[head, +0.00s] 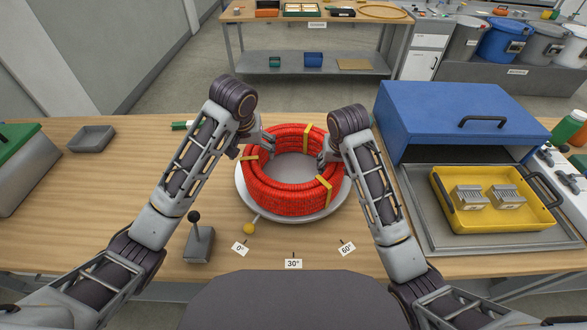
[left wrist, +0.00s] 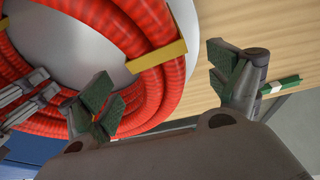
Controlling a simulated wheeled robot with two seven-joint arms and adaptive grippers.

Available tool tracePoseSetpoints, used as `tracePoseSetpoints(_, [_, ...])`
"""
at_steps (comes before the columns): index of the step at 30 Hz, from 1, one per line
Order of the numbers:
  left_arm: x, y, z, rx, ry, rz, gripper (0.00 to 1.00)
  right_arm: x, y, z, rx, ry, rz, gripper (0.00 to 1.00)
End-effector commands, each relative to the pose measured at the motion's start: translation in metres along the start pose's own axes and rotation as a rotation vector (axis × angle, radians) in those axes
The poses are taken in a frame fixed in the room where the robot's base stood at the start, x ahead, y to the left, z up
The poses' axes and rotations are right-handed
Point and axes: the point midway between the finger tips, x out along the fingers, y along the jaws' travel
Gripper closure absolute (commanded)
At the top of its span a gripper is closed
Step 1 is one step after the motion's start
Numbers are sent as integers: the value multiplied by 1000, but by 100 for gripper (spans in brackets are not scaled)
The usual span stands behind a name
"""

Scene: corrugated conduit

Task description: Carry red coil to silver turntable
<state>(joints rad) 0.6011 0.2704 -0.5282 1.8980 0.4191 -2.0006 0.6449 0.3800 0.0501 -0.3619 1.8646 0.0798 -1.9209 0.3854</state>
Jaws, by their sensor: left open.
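The red coil (head: 290,202), a ring of corrugated conduit with yellow bands, lies flat on the round silver turntable (head: 241,188) in the head view. The coil also shows in the left wrist view (left wrist: 150,98). My left gripper (head: 262,143) is at the coil's far left edge. In the left wrist view its green-padded fingers (left wrist: 165,88) are apart, one over the coil and one over the wood outside it; nothing is held between them. My right gripper (head: 324,156) is at the coil's right side; its fingers are partly hidden by its arm, so their opening is unclear.
A blue box (head: 450,115) and a yellow tray (head: 521,218) occupy the right. A grey tray (head: 92,139) lies left.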

Motion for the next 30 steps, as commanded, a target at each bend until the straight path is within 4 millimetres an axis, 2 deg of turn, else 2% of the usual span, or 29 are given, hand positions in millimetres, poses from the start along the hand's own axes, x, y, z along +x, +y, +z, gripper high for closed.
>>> tracePoseSetpoints(21, [-43,0,-14,1,1,-1,9,0,0,0,0,0,0,45])
tracePoseSetpoints(30, [-52,-1,-16,-1,0,-2,9,0,0,0,0,0,0,45])
